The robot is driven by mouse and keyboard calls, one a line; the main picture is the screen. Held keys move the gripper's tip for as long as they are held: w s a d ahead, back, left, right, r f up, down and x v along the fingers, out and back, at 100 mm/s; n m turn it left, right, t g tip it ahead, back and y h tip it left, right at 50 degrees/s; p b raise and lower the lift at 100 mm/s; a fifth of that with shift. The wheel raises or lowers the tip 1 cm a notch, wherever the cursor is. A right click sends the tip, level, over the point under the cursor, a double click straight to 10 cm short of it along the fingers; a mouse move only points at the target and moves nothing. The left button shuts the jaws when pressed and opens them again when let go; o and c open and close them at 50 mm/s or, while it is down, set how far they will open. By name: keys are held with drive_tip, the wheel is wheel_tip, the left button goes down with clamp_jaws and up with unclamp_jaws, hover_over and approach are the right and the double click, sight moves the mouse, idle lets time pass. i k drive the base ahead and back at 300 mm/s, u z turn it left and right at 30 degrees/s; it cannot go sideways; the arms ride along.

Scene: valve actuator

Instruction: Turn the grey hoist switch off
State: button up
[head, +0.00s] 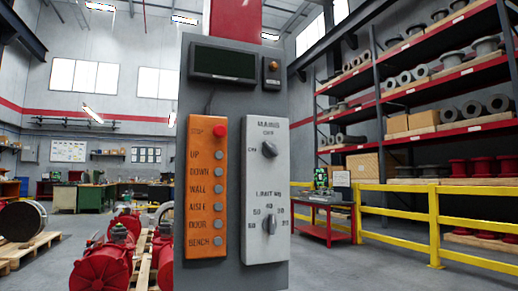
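A light grey switch box (266,190) is mounted on the right half of a dark grey upright panel (213,100). Its upper rotary knob (269,149) sits under the label MAINS, with OFF printed above it and what looks like ON to its left. The knob seems to be turned to the left, toward that left mark, but it is too small to be sure. A lower knob (269,224), marked LIMIT kg, has a ring of numbers and points about upward. My gripper is not in view.
An orange button box (206,187) with a red STOP button (219,131) and several grey buttons is left of the switch box. Yellow railing (434,217) stands right; red valves (101,267) stand left.

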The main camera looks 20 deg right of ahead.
sight(270, 150)
drive_tip(key=u, duration=1.05)
drive_tip(key=i, duration=0.95)
drive_tip(key=z, duration=2.35)
